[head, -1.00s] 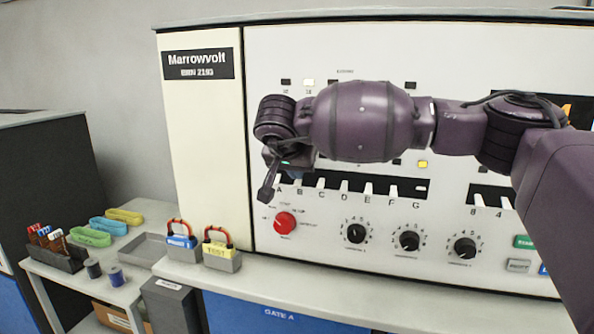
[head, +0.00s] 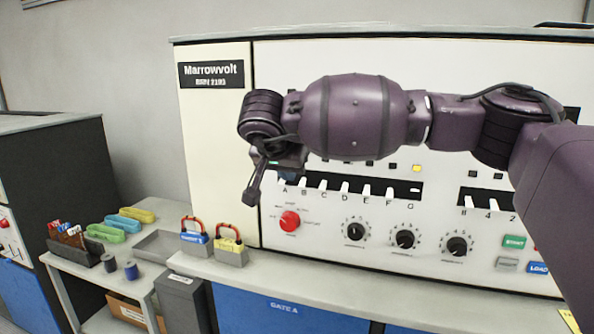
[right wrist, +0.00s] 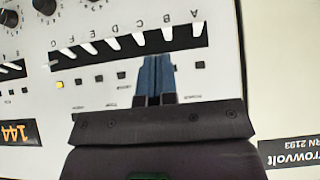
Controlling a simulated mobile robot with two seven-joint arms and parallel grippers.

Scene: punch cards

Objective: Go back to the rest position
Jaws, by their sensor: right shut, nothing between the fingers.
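My right gripper (head: 253,192) is in front of the upper left part of the white machine panel (head: 280,70), its arm reaching in from the right. In the right wrist view its two blue fingers (right wrist: 156,78) are together with nothing between them. They point toward the row of white lettered switches (right wrist: 130,45), which appears upside down there. In the head view the switches (head: 345,187) lie just right of the gripper. I cannot tell whether the fingertips touch the panel. My left gripper is not in view.
A red knob (head: 290,221) and black dials (head: 405,239) sit below the switches. Two padlock-like blocks with red handles, one blue (head: 194,238) and one yellow (head: 229,246), stand on the ledge. A side table at left holds a grey tray (head: 157,246), spools (head: 131,271) and coloured loops (head: 123,223).

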